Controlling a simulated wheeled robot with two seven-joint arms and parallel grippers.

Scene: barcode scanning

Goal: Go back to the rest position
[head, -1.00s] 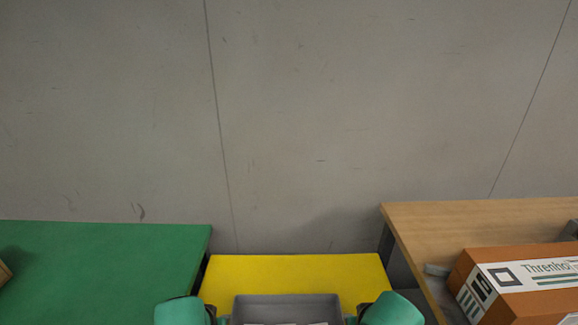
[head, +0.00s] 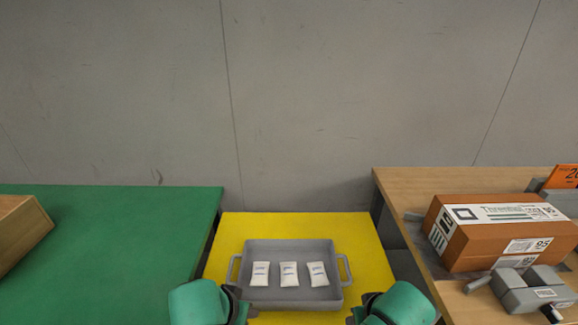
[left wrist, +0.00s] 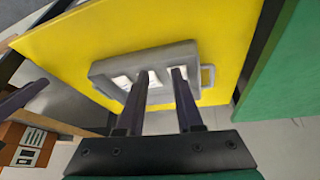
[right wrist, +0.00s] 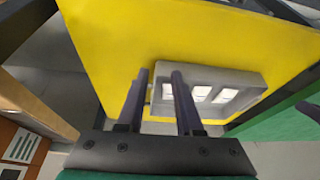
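My left gripper (left wrist: 160,78) shows in the left wrist view with its two dark fingers apart and nothing between them. My right gripper (right wrist: 160,75) shows in the right wrist view, also with fingers apart and empty. In the head view both teal forearms are at the bottom edge, one on each side of a grey tray (head: 290,246); the fingers are mostly hidden there. The tray rests on a yellow table (head: 362,236) and holds three small white packets (head: 289,274) in a row. The tray also shows past the fingers in both wrist views.
A green table (head: 110,250) stands at the left with a wooden box (head: 18,232) on it. A wooden table (head: 420,185) at the right bears an orange-brown carton (head: 470,250) and a grey device (head: 530,290). A plain grey wall (head: 300,90) is behind.

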